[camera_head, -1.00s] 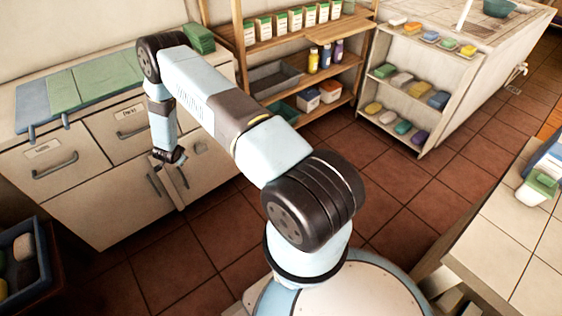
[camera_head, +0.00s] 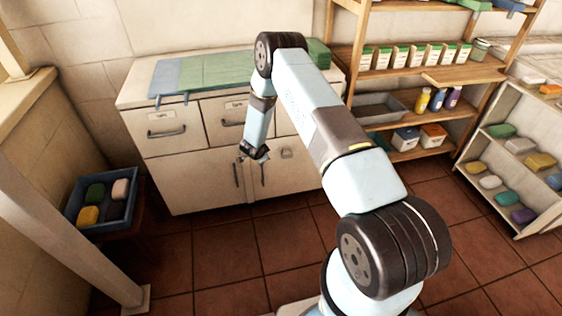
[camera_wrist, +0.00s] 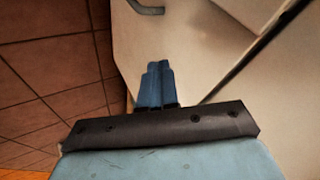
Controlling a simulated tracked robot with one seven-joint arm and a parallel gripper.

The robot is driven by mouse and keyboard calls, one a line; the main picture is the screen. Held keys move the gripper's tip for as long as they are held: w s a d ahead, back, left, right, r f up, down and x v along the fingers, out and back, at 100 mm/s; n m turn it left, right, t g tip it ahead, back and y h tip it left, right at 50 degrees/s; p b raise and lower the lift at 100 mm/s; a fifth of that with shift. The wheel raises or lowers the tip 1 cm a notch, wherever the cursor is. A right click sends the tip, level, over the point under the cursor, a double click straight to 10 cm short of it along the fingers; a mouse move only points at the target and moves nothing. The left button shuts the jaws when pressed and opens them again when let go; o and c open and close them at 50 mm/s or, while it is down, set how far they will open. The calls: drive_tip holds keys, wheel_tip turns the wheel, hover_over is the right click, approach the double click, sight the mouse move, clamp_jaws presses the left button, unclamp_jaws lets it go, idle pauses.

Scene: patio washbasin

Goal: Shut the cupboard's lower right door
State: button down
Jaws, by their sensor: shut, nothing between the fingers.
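The cupboard (camera_head: 180,200) is cream-white, with drawers above and two lower doors with upright handles. Its lower right door (camera_head: 288,172) is partly hidden behind my arm; its handle (camera_head: 263,173) shows just below my gripper. In the head view I cannot tell how far this door stands open. My gripper (camera_head: 262,155) is in front of the cupboard, near the two door handles. In the wrist view its blue fingers (camera_wrist: 155,82) are shut together and empty, in front of a pale panel (camera_wrist: 190,45) with a grey handle (camera_wrist: 146,8). A dark slanting gap runs along that panel's right side.
A dark crate (camera_head: 74,212) with coloured blocks stands left of the cupboard. Wooden shelves (camera_head: 385,97) stand to its right, and a low pale shelf unit (camera_head: 522,228) is farther right. The tiled floor (camera_head: 220,270) in front is clear. A pale post (camera_head: 60,235) rises at left.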

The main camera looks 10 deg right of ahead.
drive_tip(key=v, duration=0.9)
drive_tip(key=shift+s+r, duration=0.25)
